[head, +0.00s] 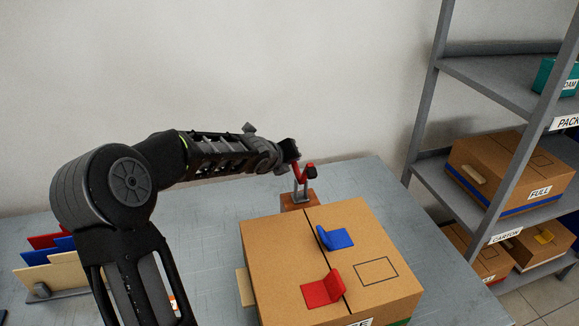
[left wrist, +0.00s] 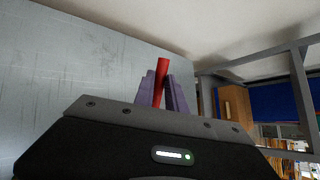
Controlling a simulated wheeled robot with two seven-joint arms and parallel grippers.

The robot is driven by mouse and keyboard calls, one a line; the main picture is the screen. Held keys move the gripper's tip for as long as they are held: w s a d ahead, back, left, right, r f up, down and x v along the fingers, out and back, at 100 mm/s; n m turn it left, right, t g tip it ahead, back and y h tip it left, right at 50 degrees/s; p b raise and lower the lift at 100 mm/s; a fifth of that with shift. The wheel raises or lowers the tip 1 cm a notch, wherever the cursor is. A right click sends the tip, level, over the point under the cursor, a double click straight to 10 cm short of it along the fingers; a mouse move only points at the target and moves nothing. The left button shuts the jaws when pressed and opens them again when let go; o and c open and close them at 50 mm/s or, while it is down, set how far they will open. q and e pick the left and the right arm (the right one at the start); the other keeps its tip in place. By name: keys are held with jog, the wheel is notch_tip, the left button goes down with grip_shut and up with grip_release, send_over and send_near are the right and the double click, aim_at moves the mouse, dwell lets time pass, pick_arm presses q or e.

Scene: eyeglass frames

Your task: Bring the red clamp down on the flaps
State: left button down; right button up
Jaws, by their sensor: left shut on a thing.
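The red clamp (head: 299,172) stands at the back edge of the cardboard carton (head: 270,250), on a grey post above a brown block (head: 299,201). Its red arm is raised and a dark pad (head: 312,171) shows at its right end. My left gripper (head: 291,151) is shut on the clamp's red handle. In the left wrist view the red handle (left wrist: 161,73) sticks up between the two purple-grey fingers. The carton's top flaps (head: 345,222) lie flat with a dark seam between them. The clamp is clear of them. My right gripper is not in view.
A red L-shaped piece (head: 323,289) and a blue one (head: 335,238) sit on the carton top by the seam. A rack with coloured panels (head: 45,263) is at the left. A grey shelf (head: 500,85) with cartons is at the right.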

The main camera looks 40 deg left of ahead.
pick_arm(q)
jog(key=c, duration=1.4)
grip_release()
jog(key=shift+o, duration=0.2)
jog(key=p+v, duration=0.6)
jog(key=v, duration=0.2)
